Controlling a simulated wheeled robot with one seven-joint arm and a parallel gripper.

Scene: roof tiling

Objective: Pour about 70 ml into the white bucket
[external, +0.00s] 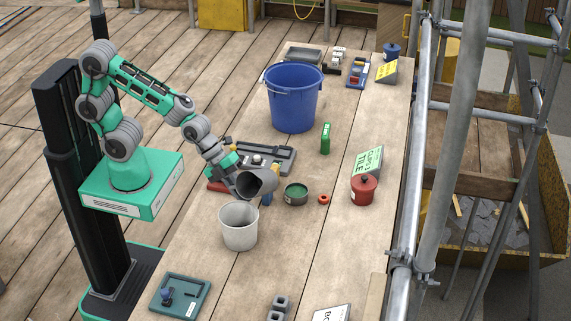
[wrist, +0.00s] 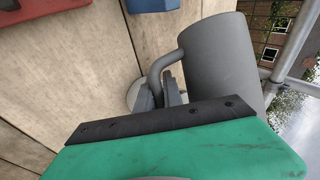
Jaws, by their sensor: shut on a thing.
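The white bucket (external: 239,229) stands upright on the wooden bench, and its visible inside looks empty. My gripper (external: 236,184) is shut on the handle of a dark grey jug (external: 258,183). The jug is held above and behind the bucket, tilted with its mouth toward the right. No stream of liquid shows, and I cannot tell how much is in the jug. In the wrist view the grey jug (wrist: 222,65) and its handle fill the upper right, with my gripper (wrist: 165,92) at the handle. A small pale part of a round thing shows behind the fingers.
A large blue bucket (external: 293,98) stands further back. A teal tray (external: 181,297) is at the front left.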

